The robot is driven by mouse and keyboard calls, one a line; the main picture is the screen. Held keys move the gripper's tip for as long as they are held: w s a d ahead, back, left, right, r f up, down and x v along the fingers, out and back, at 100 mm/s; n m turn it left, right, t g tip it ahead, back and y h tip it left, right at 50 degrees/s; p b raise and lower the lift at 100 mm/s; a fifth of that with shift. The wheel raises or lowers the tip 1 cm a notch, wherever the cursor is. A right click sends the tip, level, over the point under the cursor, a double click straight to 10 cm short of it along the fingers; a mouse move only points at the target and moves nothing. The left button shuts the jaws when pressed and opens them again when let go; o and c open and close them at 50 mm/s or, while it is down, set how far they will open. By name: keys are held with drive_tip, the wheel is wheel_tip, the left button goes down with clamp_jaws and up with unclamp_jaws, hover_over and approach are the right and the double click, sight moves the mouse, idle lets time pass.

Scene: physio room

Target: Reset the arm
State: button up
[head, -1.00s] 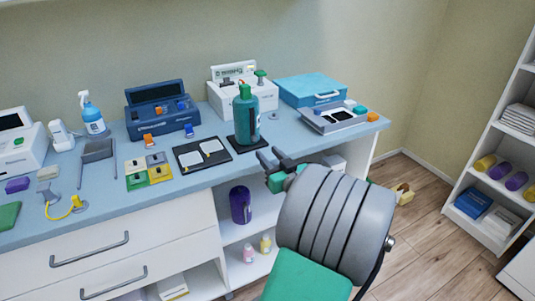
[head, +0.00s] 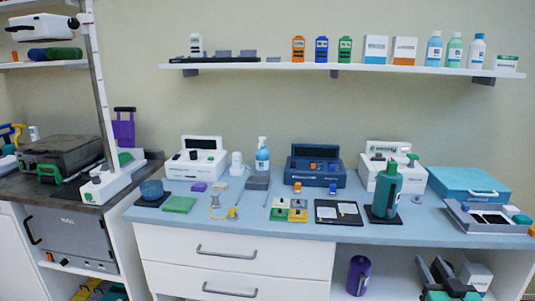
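My gripper (head: 432,263) shows at the bottom right of the head view, in front of the open shelf under the blue counter. Its two dark grey fingers point up and stand apart, with nothing seen between them. Green parts of my arm show at the bottom edge below it; the rest of the arm is out of view. The green bottle (head: 386,190) stands upright on a dark mat on the counter, above and to the left of the gripper, apart from it.
The blue counter (head: 330,229) carries several devices, a spray bottle (head: 262,156) and a blue case (head: 469,183). A purple container (head: 358,276) stands on the shelf below. A wall shelf (head: 345,69) holds bottles and boxes. A dark worktop (head: 90,208) is at left.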

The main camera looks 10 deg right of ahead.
drive_tip(key=w+a+n+g+y+p, duration=0.2)
drive_tip(key=a+n+g+y+p, duration=0.15)
drive_tip(key=a, duration=0.75)
drive_tip(key=w+a+n+g+y+p, duration=0.2)
drive_tip(key=w+a+g+y+p, duration=0.15)
drive_tip(key=a, duration=0.85)
drive_tip(key=s+a+r+m+g+h+p, duration=0.1)
drive_tip(key=s+a+r+g+p, duration=0.1)
drive_tip(key=s+a, duration=0.3)
drive_tip(key=s+a+r+m+g+h+p, duration=0.1)
drive_tip(key=s+a+r+g+p, duration=0.2)
drive_tip(key=s, duration=0.7)
drive_tip(key=shift+s+a+r+g+p, duration=0.2)
drive_tip(key=shift+a+r+g+p, duration=0.05)
drive_tip(key=shift+a+g+p, duration=0.95)
